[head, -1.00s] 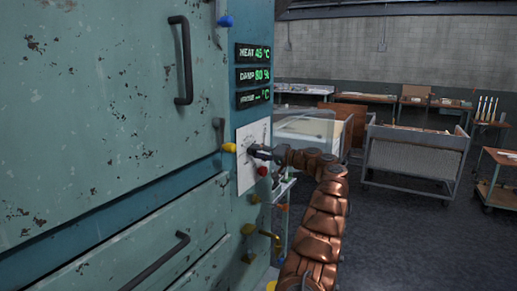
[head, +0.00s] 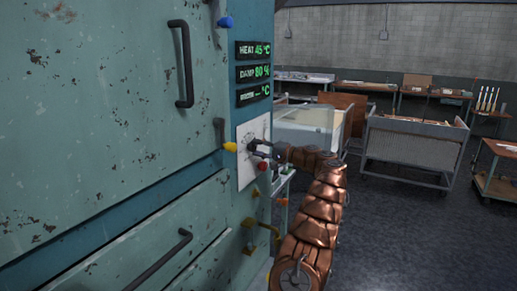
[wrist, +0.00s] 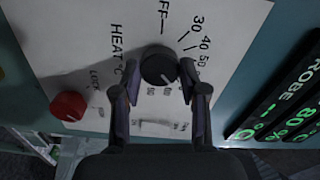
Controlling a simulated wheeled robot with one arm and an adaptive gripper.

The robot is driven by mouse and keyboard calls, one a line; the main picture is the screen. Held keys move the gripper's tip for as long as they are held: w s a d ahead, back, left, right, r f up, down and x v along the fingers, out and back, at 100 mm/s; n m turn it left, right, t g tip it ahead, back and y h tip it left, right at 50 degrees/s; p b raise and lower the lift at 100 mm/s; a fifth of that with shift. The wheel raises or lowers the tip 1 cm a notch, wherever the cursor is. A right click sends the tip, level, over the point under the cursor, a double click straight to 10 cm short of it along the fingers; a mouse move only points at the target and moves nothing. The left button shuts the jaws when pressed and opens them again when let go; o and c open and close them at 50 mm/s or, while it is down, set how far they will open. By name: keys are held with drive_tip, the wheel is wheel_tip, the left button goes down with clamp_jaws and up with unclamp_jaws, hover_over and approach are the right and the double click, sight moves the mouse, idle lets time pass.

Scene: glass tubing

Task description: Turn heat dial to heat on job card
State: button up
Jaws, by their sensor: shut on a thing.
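The black round heat dial (wrist: 159,66) sits on a white panel (wrist: 80,30) marked HEAT °C, with OFF, 30, 40, 50 and further marks around it. My gripper (wrist: 160,76) is shut on the dial, one finger on each side. Its pointer direction is hard to read. In the head view my gripper (head: 262,151) reaches the white panel (head: 246,172) on the teal cabinet. The heat display (head: 254,49) reads 45 °C in green. I cannot make out a job card.
A red knob (wrist: 68,105) is beside the dial. The damp display (head: 254,72) reads 80 %; the probe display (head: 254,95) shows dashes. A yellow-tipped lever (head: 229,147) juts out close to the panel. Carts and benches stand to the right, with open floor between.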

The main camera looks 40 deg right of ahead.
drive_tip(key=o, duration=1.1)
drive_tip(key=shift+o, duration=0.2)
drive_tip(key=v, duration=1.2)
